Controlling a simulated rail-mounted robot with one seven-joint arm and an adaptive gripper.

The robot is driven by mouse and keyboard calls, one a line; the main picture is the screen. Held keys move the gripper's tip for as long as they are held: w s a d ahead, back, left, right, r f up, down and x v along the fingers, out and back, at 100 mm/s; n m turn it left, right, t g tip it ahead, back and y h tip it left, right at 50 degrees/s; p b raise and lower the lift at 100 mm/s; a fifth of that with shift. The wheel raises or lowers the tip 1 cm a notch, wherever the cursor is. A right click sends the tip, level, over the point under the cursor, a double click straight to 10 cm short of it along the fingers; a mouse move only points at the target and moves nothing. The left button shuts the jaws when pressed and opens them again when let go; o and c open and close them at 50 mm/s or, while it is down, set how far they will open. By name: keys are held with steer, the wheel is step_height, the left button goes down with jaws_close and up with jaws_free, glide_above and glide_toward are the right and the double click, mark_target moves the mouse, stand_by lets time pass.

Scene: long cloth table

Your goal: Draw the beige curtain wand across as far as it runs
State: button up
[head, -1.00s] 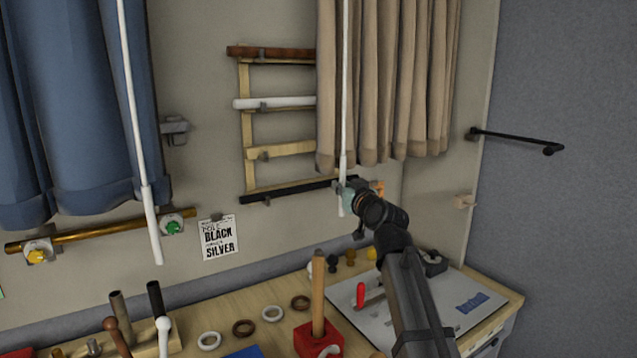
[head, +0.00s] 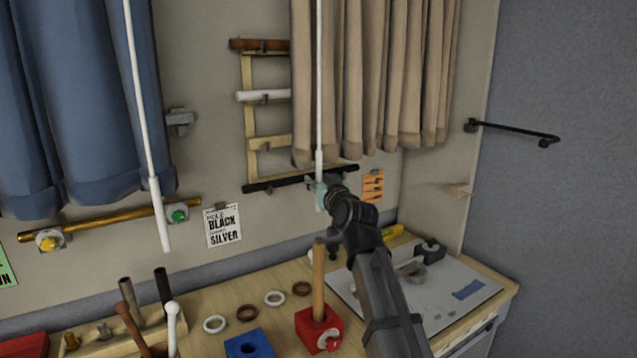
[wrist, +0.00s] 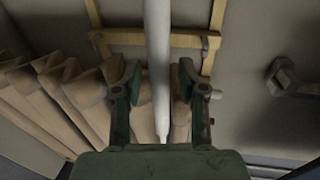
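The beige curtain (head: 382,75) hangs in folds on the right of the wall. Its white wand (head: 319,110) hangs straight down at the curtain's left edge. My gripper (head: 319,193) is at the wand's lower end. In the wrist view the wand (wrist: 158,60) runs between the two fingers of my gripper (wrist: 160,80). The fingers stand apart, with a narrow gap showing on each side of the wand. The beige folds (wrist: 70,95) are to the left in that view. The curtain's top is out of view.
A rod rack (head: 250,130) is on the wall, partly behind the beige curtain. A blue curtain (head: 75,100) with its own white wand (head: 147,120) hangs at left. A black wall bar (head: 510,130) is at right. Rings and a red block with a peg (head: 319,330) stand on the table below.

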steer(key=shift+s, duration=0.15)
steer(key=v, duration=1.1)
steer(key=shift+s, duration=0.4)
steer(key=shift+d, duration=0.15)
steer(key=s+d+r+b, duration=0.1)
steer(key=s+d+b, duration=0.1)
steer(key=s+b, duration=0.2)
steer(key=p+x, duration=0.2)
steer(key=x, duration=1.4)
steer(key=shift+w+a+r+p, duration=0.1)
steer(key=shift+w+r+p, duration=0.1)
steer(key=shift+p, duration=0.15)
jaws_close()
